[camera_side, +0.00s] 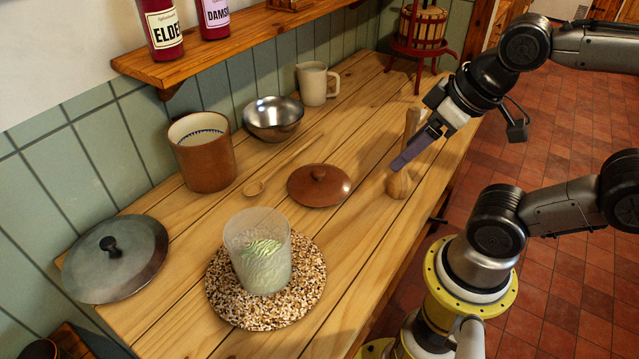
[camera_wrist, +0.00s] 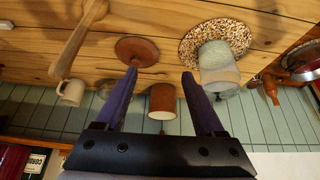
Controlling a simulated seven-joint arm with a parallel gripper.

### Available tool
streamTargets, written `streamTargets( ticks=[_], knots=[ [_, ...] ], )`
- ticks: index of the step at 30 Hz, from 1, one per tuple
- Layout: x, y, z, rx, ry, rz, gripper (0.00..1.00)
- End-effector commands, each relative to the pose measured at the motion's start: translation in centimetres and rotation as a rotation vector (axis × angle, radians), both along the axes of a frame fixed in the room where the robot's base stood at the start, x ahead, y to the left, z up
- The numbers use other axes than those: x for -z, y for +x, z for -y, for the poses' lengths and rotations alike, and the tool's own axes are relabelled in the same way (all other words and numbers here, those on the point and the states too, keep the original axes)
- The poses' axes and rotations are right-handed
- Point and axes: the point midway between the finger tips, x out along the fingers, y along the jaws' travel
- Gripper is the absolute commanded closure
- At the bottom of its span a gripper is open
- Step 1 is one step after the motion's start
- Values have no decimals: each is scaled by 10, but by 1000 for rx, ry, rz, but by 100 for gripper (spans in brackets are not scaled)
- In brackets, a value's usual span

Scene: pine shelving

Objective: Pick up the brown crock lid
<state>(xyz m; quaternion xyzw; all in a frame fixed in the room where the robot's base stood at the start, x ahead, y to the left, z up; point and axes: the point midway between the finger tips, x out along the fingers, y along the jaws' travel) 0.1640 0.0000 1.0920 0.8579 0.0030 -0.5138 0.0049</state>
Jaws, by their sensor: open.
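The brown crock lid (camera_side: 319,184) lies flat on the wooden table, its round knob facing up. In the wrist view the lid (camera_wrist: 137,50) shows beyond the tip of the left finger. My gripper (camera_side: 400,163) is open and empty. It is above the table to the right of the lid in the side view, apart from it. In the wrist view my gripper's two fingers (camera_wrist: 159,75) are spread wide. The brown crock (camera_side: 203,152) stands uncovered near the wall, and it also shows between the fingers in the wrist view (camera_wrist: 162,101).
A wooden masher (camera_side: 398,186) stands beside my gripper. A wooden spoon (camera_side: 256,187) lies left of the lid. A glass jar (camera_side: 262,262) stands on a speckled mat (camera_side: 225,300) in front. A steel bowl (camera_side: 272,118), cream mug (camera_side: 313,84) and grey lid (camera_side: 116,260) are around.

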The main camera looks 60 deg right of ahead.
Motion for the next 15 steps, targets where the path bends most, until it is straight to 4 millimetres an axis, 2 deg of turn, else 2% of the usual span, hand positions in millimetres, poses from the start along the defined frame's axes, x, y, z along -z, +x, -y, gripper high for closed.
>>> streamTargets(
  ticks=[4, 8, 11, 15],
  knots=[
    [0, -1, 0, -118, -61, -4, 29],
    [-19, 10, -3, -347, -174, 19, 29],
    [-33, 29, -3, -547, -269, 5, 29],
    [-45, 67, 1, -813, -376, -43, 29]
  ],
)
